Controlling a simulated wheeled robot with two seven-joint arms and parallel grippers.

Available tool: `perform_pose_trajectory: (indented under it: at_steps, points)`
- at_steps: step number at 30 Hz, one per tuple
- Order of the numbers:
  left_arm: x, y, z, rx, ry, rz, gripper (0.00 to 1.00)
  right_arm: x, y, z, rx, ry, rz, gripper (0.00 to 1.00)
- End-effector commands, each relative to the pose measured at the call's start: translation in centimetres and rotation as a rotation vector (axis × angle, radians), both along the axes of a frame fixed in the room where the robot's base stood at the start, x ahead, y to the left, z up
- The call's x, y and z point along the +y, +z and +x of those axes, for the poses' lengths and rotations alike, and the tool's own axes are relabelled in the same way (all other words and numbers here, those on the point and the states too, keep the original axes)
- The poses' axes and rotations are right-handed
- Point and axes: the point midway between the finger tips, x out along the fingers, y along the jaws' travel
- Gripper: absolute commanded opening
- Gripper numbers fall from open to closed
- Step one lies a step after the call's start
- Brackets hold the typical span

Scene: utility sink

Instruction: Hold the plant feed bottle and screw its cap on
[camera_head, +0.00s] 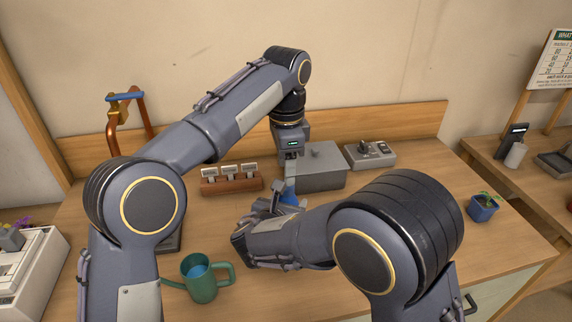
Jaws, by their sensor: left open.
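A small blue piece (289,198), possibly part of the plant feed bottle, shows between my two arms near the middle of the table. Most of it is hidden behind my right arm and gripper. I cannot make out the cap. My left gripper (290,174) points down just above the blue piece, in front of the grey box, and is open. My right gripper (277,203) is low over the table beside the blue piece. Its fingers are largely hidden, so I cannot tell whether they grip it.
A grey lidded box (320,180) stands right behind the grippers. A wooden block with several labelled items (231,180) is to its left, and a grey device (370,155) to its right. A green watering can (203,288) stands front left. A blue potted plant (482,209) is at right.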

Motion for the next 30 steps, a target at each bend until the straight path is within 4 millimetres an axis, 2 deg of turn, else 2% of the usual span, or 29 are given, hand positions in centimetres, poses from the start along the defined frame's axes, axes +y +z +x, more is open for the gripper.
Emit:
perform_pose_trajectory:
  at_steps: [4,8,14,21,27,30]
  points:
    - [0.1,-0.1,0.1,0.006,0.09,0.004,0.52,0.0,0.0,0.0,0.0,0.0,0.0,0.0]
    - [0.2,-0.2,0.1,0.021,0.335,0.013,0.52,0.0,0.0,0.0,0.0,0.0,0.0,0.0]
    - [0.5,0.0,0.2,0.035,0.909,0.033,0.52,0.0,0.0,0.0,0.0,0.0,0.0,0.0]
    - [0.4,1.3,0.2,0.022,1.605,0.039,0.52,0.0,0.0,0.0,0.0,0.0,0.0,0.0]
    - [0.2,2.6,0.1,0.006,2.063,0.021,0.52,0.0,0.0,0.0,0.0,0.0,0.0,0.0]
    - [0.1,3.1,0.1,0.002,2.208,0.012,0.52,0.0,0.0,0.0,0.0,0.0,0.0,0.0]
